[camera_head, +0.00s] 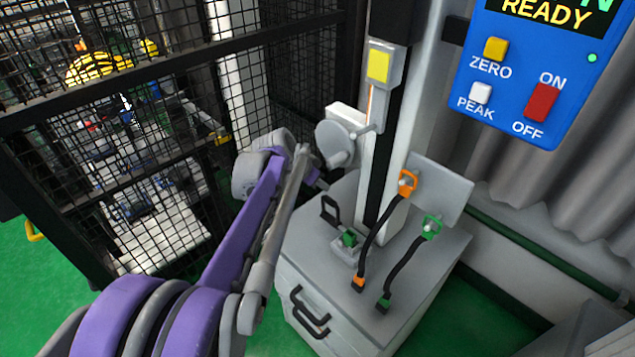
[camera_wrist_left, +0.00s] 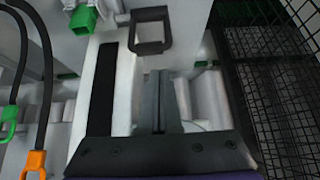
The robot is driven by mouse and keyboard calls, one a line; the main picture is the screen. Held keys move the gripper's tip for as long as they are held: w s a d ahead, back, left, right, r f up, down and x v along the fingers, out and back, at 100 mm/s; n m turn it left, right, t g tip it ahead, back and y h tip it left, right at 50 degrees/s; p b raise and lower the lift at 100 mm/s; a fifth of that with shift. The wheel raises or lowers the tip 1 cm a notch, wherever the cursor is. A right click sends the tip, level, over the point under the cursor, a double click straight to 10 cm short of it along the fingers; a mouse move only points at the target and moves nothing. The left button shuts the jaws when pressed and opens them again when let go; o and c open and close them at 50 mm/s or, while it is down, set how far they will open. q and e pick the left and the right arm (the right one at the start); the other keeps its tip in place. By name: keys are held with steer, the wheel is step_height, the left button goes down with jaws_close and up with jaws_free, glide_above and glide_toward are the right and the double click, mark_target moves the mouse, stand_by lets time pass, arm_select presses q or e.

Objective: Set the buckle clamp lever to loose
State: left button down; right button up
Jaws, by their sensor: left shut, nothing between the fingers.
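The buckle clamp has a dark loop-shaped lever (camera_head: 330,209) beside a green block (camera_head: 349,238) on a small plate on top of the grey cabinet. In the left wrist view the loop (camera_wrist_left: 151,47) stands just beyond my fingertips, and the green block (camera_wrist_left: 84,19) is to its upper left. My left gripper (camera_head: 321,184) is at the end of the purple arm, just above and left of the loop; its fingers are mostly hidden there. In the left wrist view the left gripper (camera_wrist_left: 158,76) is shut and empty, apart from the loop. My right gripper is out of view.
Black cables with orange (camera_head: 407,184) and green (camera_head: 431,228) ends hang over the cabinet (camera_head: 425,265). A column (camera_head: 396,130) with a yellow-faced box rises behind. Black mesh fencing (camera_head: 170,90) stands at left; a blue control panel (camera_head: 535,65) hangs upper right.

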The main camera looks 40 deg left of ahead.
mark_target(327, 196)
arm_select(q)
steer(key=x, duration=0.5)
steer(key=shift+b, duration=0.3)
steer(key=shift+s, duration=0.15)
steer(key=shift+s+t, duration=0.25)
steer(key=shift+t, duration=0.05)
